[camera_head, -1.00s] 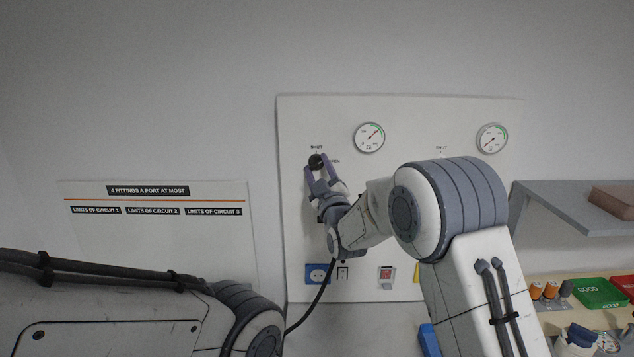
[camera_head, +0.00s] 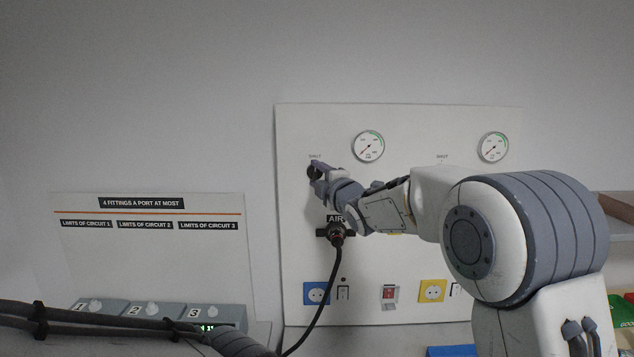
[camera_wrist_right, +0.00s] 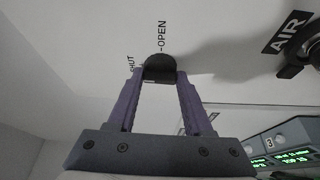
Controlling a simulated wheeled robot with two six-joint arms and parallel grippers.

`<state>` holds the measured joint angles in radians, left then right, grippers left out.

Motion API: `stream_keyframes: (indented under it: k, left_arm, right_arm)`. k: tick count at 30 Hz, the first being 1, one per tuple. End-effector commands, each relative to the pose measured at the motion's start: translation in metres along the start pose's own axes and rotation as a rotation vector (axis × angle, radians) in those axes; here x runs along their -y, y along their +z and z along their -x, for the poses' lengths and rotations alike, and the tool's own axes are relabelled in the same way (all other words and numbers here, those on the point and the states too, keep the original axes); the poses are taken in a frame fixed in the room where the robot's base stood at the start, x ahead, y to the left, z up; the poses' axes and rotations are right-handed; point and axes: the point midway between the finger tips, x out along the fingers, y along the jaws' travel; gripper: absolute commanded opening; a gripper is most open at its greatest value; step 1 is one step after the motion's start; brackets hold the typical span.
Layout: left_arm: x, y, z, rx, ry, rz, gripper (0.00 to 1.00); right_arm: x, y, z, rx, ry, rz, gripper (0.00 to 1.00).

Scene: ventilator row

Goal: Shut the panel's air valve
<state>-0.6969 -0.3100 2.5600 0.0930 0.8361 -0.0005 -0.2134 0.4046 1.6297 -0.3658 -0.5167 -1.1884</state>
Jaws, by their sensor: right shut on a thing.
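The panel (camera_head: 400,290) is a white board on the wall. Its air valve knob (camera_head: 314,171), black and round, sits below a SHUT label at the panel's left. My right gripper (camera_head: 318,177) reaches it from the right and is shut on it. In the right wrist view, both fingertips touch the sides of the dark knob (camera_wrist_right: 160,68), beside the SHUT and OPEN labels. The left gauge (camera_head: 368,146) has its needle pointing to the lower left. My left gripper is out of view; only part of that arm shows.
Below the knob, a black hose runs down from the AIR port (camera_head: 336,234). A second gauge (camera_head: 493,147) is at the right. Blue (camera_head: 316,293) and yellow (camera_head: 432,291) sockets line the panel's bottom. Numbered grey units (camera_head: 150,311) stand at lower left.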

Motion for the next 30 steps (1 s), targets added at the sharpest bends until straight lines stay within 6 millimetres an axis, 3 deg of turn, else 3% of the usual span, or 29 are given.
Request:
stream_keyframes:
  k: [21, 22, 24, 30]
  left_arm:
    - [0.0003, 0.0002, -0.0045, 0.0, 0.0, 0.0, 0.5]
    - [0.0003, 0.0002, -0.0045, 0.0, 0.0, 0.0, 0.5]
    - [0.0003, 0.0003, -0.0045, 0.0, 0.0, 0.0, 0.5]
    - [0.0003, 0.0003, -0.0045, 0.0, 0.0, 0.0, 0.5]
  right_arm:
    - [-0.0006, -0.0011, -0.0003, -0.002, -0.03, 0.074, 0.0]
    - [-0.0006, -0.0011, -0.0003, -0.002, -0.03, 0.074, 0.55]
    - [-0.0005, -0.0011, -0.0003, -0.002, -0.029, 0.073, 0.81]
    - [-0.0004, -0.0003, -0.0001, -0.001, -0.03, 0.072, 0.81]
